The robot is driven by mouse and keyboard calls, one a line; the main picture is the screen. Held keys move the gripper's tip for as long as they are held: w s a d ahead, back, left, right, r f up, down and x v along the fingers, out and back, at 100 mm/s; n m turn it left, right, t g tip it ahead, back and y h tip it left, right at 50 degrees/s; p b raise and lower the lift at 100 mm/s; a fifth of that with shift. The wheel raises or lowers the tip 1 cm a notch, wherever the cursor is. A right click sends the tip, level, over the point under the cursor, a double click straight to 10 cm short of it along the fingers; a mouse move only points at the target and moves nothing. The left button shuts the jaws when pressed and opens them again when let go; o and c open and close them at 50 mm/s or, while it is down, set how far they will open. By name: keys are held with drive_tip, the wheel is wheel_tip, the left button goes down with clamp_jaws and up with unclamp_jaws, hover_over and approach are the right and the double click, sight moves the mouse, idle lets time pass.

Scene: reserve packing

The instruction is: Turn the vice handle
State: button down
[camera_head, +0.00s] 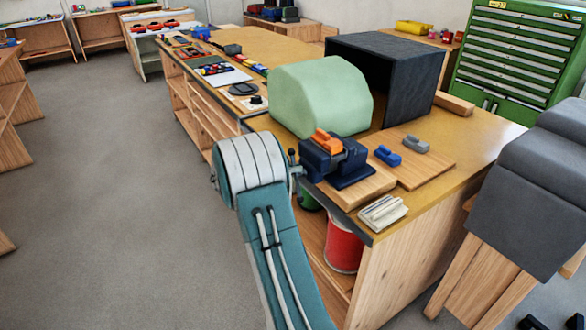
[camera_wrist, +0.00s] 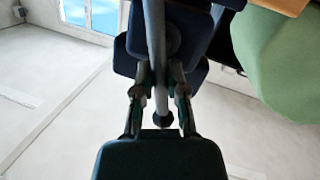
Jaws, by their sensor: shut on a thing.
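The dark blue vice (camera_head: 350,172) stands on a wooden block at the near corner of the bench, with an orange piece (camera_head: 327,141) at its top. In the wrist view the vice (camera_wrist: 133,47) shows behind the fingers. Its handle (camera_wrist: 155,40) is a grey bar, roughly upright in that picture, with a dark knob at the lower end. My gripper (camera_wrist: 161,85) is shut on the handle, one finger on each side of the bar. In the head view my gripper (camera_head: 298,175) is at the vice's left side, small and partly hidden by my arm.
A pale green rounded block (camera_head: 318,98) and a dark open box (camera_head: 397,72) stand behind the vice. A board (camera_head: 430,165) with blue and grey pieces lies to the right. Papers (camera_head: 382,212) lie at the bench edge. The floor at left is clear.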

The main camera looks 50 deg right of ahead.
drive_tip(key=shift+s+f+m, duration=0.1)
drive_tip(key=shift+f+m, duration=0.1)
drive_tip(key=shift+m, duration=0.2)
drive_tip(key=c, duration=0.7)
unclamp_jaws()
drive_tip(key=shift+a, duration=0.1)
drive_tip(key=shift+r, duration=0.1)
drive_tip(key=v, duration=1.2)
drive_tip(key=shift+r, duration=0.1)
